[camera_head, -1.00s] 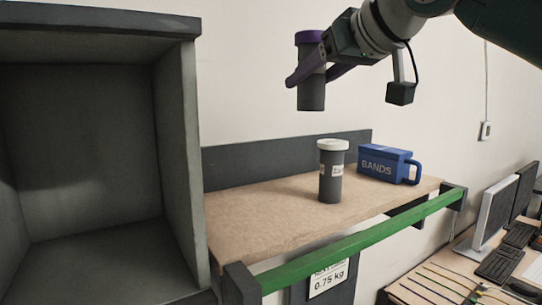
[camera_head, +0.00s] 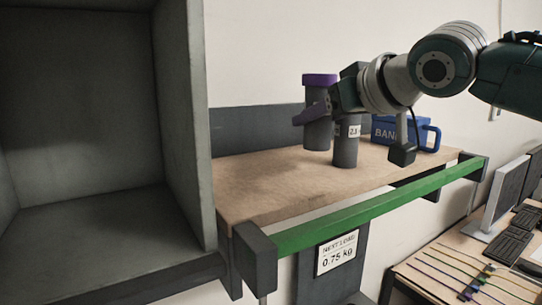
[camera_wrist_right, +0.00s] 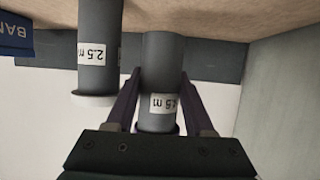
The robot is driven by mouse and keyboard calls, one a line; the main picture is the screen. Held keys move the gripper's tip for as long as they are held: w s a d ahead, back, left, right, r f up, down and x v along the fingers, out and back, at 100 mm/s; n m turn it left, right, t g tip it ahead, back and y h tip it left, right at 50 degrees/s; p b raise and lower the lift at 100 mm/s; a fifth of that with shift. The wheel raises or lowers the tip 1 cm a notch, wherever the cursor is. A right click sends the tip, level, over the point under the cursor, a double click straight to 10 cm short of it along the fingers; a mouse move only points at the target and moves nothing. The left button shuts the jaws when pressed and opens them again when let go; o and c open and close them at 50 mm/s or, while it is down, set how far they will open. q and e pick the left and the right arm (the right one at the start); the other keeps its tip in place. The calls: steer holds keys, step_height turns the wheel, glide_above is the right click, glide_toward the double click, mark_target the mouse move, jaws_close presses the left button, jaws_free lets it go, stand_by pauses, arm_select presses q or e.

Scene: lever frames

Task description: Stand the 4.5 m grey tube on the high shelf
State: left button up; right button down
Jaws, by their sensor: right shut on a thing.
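The grey tube with a purple cap (camera_head: 317,134) is upright in my right gripper (camera_head: 312,113), over the back part of the high shelf (camera_head: 265,187). The purple fingers are shut around it. In the right wrist view the picture is upside down; the tube (camera_wrist_right: 163,58) sits between the fingers (camera_wrist_right: 160,78), its label ending in ".5 m", first digit unclear. Its bottom end is close to the shelf board; I cannot tell whether it touches. My left gripper is not in view.
A second grey tube (camera_head: 345,152), labelled 2.5 m, stands close beside, its cap hidden by my gripper. A blue BANDS box (camera_head: 385,131) is right of it. A green rail (camera_head: 370,208) runs along the shelf front. A grey cabinet (camera_head: 183,120) stands left. The shelf's left part is clear.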

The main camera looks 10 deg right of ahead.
mark_target(326, 140)
step_height(326, 140, down, 4)
steer(key=b, duration=0.4)
steer(key=shift+f, duration=0.1)
steer(key=shift+c, duration=1.4)
jaws_free()
